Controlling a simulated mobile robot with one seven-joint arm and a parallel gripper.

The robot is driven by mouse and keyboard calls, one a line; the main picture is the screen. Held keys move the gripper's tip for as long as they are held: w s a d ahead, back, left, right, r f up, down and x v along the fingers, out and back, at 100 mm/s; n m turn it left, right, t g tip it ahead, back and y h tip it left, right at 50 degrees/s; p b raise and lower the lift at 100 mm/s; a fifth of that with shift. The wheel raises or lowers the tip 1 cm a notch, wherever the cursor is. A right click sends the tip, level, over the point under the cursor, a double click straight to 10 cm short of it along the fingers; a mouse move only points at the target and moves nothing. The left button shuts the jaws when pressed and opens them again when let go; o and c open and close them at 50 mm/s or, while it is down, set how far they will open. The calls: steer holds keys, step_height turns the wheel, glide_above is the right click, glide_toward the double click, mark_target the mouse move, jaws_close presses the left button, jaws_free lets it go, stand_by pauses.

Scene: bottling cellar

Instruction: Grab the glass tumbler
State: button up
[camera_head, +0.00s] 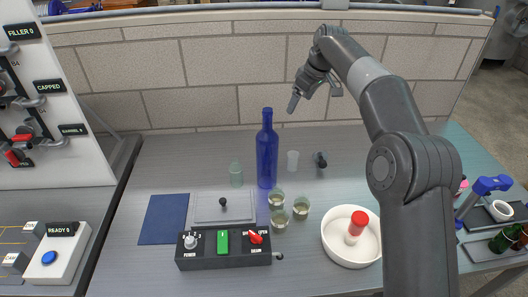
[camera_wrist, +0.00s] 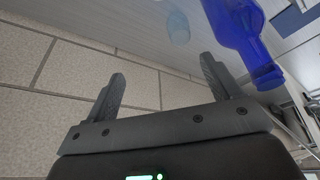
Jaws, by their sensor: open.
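A pale, see-through tumbler (camera_head: 292,161) stands upright on the grey worktop, just right of a tall blue bottle (camera_head: 267,155). In the wrist view a faint tumbler (camera_wrist: 177,26) shows at the top beside the blue bottle (camera_wrist: 240,32). My gripper (camera_head: 315,97) is open and empty, above the back of the worktop and apart from the tumbler. Its two fingers also show in the wrist view (camera_wrist: 162,68), with wall behind them.
A white bowl (camera_head: 336,255) holds a red-capped bottle (camera_head: 356,226). A control box (camera_head: 222,247) sits in front. A block wall (camera_head: 200,80) closes the back.

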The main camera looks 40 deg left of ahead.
steer(key=s+a+f+n, duration=0.1)
steer(key=a+f, duration=0.2)
steer(key=f, duration=0.3)
steer(key=s+a+f+g, duration=0.1)
steer(key=a+f, duration=0.2)
steer(key=f, duration=0.3)
steer(key=s+a+f+n, duration=0.1)
steer(key=a+f, duration=0.2)
steer(key=f, duration=0.2)
steer(key=shift+a+f+n+g, duration=0.3)
steer(key=shift+f, duration=0.1)
steer(key=x, duration=0.6)
steer(key=shift+w+a+f, duration=0.1)
steer(key=shift+a+f, duration=0.15)
steer(key=shift+f, duration=0.05)
steer(key=c, duration=1.1)
steer(key=shift+r, duration=0.15)
